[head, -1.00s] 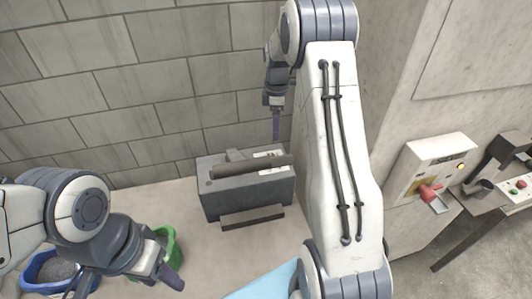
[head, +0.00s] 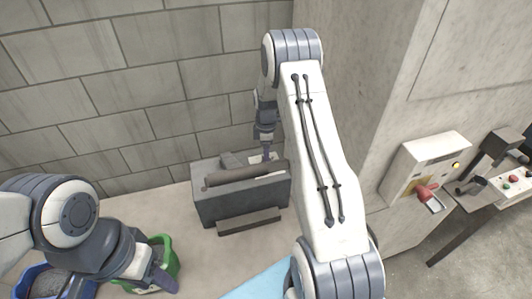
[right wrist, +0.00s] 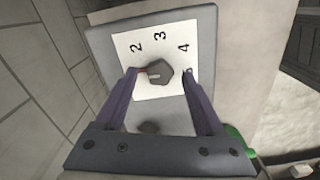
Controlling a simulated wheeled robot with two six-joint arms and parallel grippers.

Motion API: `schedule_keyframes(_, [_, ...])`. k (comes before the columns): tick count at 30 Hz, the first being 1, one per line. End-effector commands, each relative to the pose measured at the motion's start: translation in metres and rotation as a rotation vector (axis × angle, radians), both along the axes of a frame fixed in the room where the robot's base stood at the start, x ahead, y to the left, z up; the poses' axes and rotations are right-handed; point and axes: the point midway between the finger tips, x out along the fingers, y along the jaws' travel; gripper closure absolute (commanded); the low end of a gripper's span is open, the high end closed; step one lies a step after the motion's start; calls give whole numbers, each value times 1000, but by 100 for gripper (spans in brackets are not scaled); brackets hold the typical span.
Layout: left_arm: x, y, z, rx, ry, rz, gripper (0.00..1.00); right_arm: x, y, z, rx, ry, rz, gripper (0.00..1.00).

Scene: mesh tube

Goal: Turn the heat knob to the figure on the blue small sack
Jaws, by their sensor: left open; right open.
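In the right wrist view the dark grey heat knob (right wrist: 160,74) sits on a white dial plate (right wrist: 140,47) marked 2, 3 and 4. A mark at the plate's right is partly hidden by a finger. A small red mark shows at the knob's left. My right gripper (right wrist: 158,76) is open, its fingers on either side of the knob; contact is not clear. A blue sack (head: 38,270) with grey contents stands at the lower left of the head view, partly behind my left arm; no figure is readable on it. My left gripper (head: 163,279) is open by the green sack (head: 170,262).
The grey machine (head: 240,205) with a dark roller (head: 245,174) stands against the block wall. A light blue surface (head: 262,282) lies at the front.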

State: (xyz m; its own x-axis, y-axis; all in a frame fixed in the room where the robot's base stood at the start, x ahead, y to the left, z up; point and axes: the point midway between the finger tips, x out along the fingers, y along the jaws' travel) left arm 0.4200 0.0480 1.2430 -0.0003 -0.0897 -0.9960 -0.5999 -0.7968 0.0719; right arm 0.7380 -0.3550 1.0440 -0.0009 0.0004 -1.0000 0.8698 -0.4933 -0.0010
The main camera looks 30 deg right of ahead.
Motion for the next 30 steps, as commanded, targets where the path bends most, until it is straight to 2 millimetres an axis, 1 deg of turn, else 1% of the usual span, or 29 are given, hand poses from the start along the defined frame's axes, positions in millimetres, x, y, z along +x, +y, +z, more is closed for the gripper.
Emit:
schedule_keyframes(4, [0,0,3,0,0,-1,50,0,0,-7,0,-1,0,29])
schedule_keyframes(11, [0,0,3,0,0,-1,50,0,0,-8,0,-1,0,29])
schedule_keyframes(14, [0,0,3,0,0,-1,50,0,0,-8,0,-1,0,63])
schedule_keyframes(15, [0,0,3,0,0,-1,50,0,0,-8,0,-1,0,79])
schedule_keyframes(17, [0,0,3,0,0,-1,50,0,0,-8,0,-1,0,100])
schedule_keyframes(25, [0,0,1,0,0,0,50,0,0,-8,-1,-1,-16,100])
schedule_keyframes(30, [0,0,-4,0,0,0,50,0,0,-9,0,0,-78,100])
